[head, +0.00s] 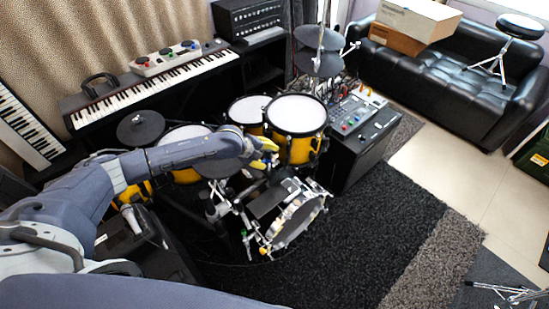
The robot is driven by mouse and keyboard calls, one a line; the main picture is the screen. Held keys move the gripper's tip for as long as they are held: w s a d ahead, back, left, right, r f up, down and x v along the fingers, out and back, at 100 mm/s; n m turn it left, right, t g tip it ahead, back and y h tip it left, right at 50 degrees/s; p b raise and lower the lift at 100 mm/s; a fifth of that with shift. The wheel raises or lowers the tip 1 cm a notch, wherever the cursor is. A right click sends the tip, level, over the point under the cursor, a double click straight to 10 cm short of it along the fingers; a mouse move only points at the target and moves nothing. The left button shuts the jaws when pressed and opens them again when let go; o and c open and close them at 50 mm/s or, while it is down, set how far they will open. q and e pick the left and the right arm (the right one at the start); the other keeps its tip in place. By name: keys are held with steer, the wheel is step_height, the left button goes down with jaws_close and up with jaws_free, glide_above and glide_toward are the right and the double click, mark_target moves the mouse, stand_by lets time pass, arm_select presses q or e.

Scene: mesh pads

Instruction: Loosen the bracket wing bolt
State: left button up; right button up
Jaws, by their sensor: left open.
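A drum kit stands in the middle of the head view, with a yellow tom (299,149) under a white head. The bass drum (294,222) lies in front of it with chrome hardware around it. My left gripper (266,154), with yellow fingers, is open at the left side of the yellow tom, above the bass drum hardware. I cannot tell whether it touches anything. The bracket wing bolt is too small or hidden to make out. My right gripper is not in view.
A keyboard (150,88) stands behind my left arm. A black case with a mixer (357,112) stands right of the drums. Cymbals (318,38) rise behind them. A black sofa (440,75) is at the back right. The dark rug (350,250) is clear in front.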

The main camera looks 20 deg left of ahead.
mark_target(275, 157)
arm_select(q)
steer(key=shift+x, duration=3.35)
steer(key=shift+o, duration=0.2)
